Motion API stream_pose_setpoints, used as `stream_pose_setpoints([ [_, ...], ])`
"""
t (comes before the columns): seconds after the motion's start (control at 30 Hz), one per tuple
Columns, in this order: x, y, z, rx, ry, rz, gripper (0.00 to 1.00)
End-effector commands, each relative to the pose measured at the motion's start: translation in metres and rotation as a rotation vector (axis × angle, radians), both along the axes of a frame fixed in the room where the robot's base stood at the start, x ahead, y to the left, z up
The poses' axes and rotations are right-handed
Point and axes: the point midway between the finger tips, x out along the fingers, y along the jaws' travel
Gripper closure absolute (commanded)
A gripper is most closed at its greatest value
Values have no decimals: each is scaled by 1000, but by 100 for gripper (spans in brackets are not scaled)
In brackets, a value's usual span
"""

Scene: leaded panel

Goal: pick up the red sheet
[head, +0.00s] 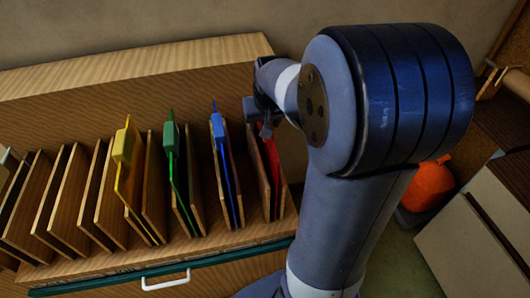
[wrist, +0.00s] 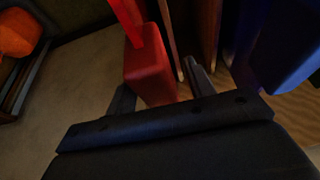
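The red sheet (head: 273,160) stands upright in the rightmost visible slot of a wooden rack, partly hidden behind my gripper (head: 267,128) and arm. In the wrist view the sheet shows as a bright red strip (wrist: 128,20) with a thick red block (wrist: 149,72) on its edge. In that view my gripper (wrist: 160,78) is open, with one finger on each side of the red block. The left finger is close to the block, and a gap shows on the right. I cannot tell whether either finger touches it.
The wooden rack (head: 110,262) has many upright dividers. Blue (head: 223,165), green (head: 176,165) and yellow (head: 125,165) sheets with blocks stand to the left of the red one. An orange object (head: 427,187) lies at the right, beyond my arm.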

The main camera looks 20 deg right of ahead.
Motion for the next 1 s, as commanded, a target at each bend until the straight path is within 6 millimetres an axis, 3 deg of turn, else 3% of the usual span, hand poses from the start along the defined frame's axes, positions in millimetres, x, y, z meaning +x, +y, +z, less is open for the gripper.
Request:
stream_pose_setpoints([
  [0.6,0,0,1,0,0,0,99],
  [1.0,2,0,10,-2,-9,0,100],
])
